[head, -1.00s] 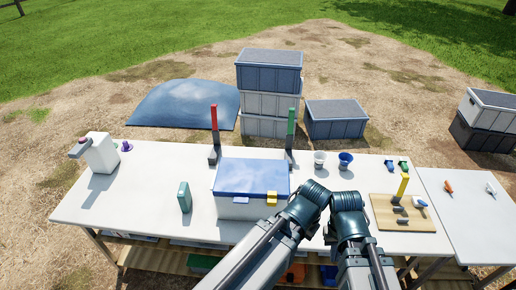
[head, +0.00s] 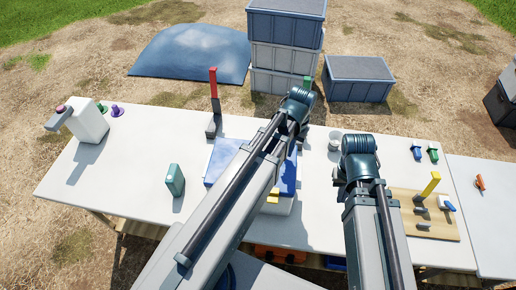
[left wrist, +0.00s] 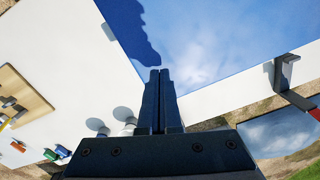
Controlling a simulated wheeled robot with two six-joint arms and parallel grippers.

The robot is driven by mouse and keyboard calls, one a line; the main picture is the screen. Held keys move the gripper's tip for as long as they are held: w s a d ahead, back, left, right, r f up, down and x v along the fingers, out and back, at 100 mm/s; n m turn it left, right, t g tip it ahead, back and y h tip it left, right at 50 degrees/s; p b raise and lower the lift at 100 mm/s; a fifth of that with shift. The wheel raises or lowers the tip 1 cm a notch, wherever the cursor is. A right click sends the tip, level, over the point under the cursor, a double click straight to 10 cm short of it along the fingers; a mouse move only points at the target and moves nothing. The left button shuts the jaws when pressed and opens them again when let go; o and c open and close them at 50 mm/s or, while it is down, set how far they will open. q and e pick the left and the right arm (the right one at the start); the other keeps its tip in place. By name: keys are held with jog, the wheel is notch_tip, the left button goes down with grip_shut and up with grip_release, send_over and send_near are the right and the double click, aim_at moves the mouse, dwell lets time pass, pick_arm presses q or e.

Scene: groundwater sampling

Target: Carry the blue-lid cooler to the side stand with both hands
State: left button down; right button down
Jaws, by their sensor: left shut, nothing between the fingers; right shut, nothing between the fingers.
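The cooler with the blue lid (head: 222,160) stands on the white table, left of centre in the head view. My left arm crosses in front of it and hides much of the lid. In the left wrist view the lid (left wrist: 205,45) fills the upper part. My left gripper (left wrist: 160,75) is shut and empty, its tips over or beside a lid corner; contact cannot be told. My right gripper (head: 346,192) is right of the cooler, shut and mostly hidden by my arm. A lower side table (head: 490,240), probably the side stand, adjoins at right.
A red post (head: 214,88) and a green post stand behind the cooler. A green box (head: 175,181) and a white jug (head: 88,122) stand left. A wooden board (head: 440,222) with small tools lies right. An orange tool (head: 480,182) lies on the side table.

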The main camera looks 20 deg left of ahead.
pick_arm(q)
jog(key=w+a+f+n+b, duration=0.1)
jog(key=w+a, duration=0.3)
jog(key=a, duration=0.3)
jog(key=w+a+f+n, duration=0.1)
jog(key=w+a+n, duration=0.1)
jog(key=w+a, duration=0.2)
jog(key=a, duration=0.3)
jog(key=shift+a+f+n+h+b, duration=0.15)
jog(key=shift+a+n+h+b, duration=0.15)
jog(key=shift+b, duration=0.05)
jog(key=shift+w+f, duration=0.1)
jog(key=s+d+f+b, duration=0.1)
jog(key=s+f+b, duration=0.3)
jog(key=f+b, duration=0.5)
jog(key=shift+f+b, duration=0.4)
jog(key=shift+b, duration=0.05)
jog(key=shift+d, duration=0.1)
